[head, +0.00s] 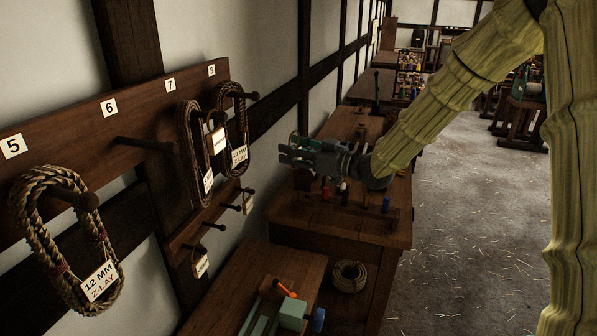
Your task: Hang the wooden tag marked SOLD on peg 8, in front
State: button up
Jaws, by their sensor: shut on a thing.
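Peg 8 (252,96) sticks out from the wall board under the number 8. A rope coil (239,118) with a white "12 MM Z-LAY" label (239,155) hangs on it. My gripper (286,155) is to the right of peg 8 in the picture and lower, apart from peg and coil. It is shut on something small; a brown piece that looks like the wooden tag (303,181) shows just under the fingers. Its marking cannot be read, and the fingers hide part of it.
Another coil (189,142) hangs at peg 7, with a pale tag (218,140) in front. Peg 6 (145,144) is bare; peg 5 holds a coil (62,235). A lower rail (207,225) carries small pegs and tags. A bench (340,225) with tools stands under my gripper.

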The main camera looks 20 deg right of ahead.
jog(key=w+a+r+p, duration=0.1)
jog(key=w+r+p, duration=0.15)
jog(key=r, duration=0.85)
jog(key=s+a+f+b+x, duration=0.1)
jog(key=b+x, duration=0.1)
jog(key=x, duration=0.8)
jog(key=shift+w+a+f+m+t+h, duration=0.25)
jog(key=shift+a+f+m+t+h, duration=0.05)
jog(key=shift+a+f, duration=0.1)
dwell(0.7)
dwell(0.5)
jog(key=o, duration=0.9)
jog(key=shift+o, duration=0.2)
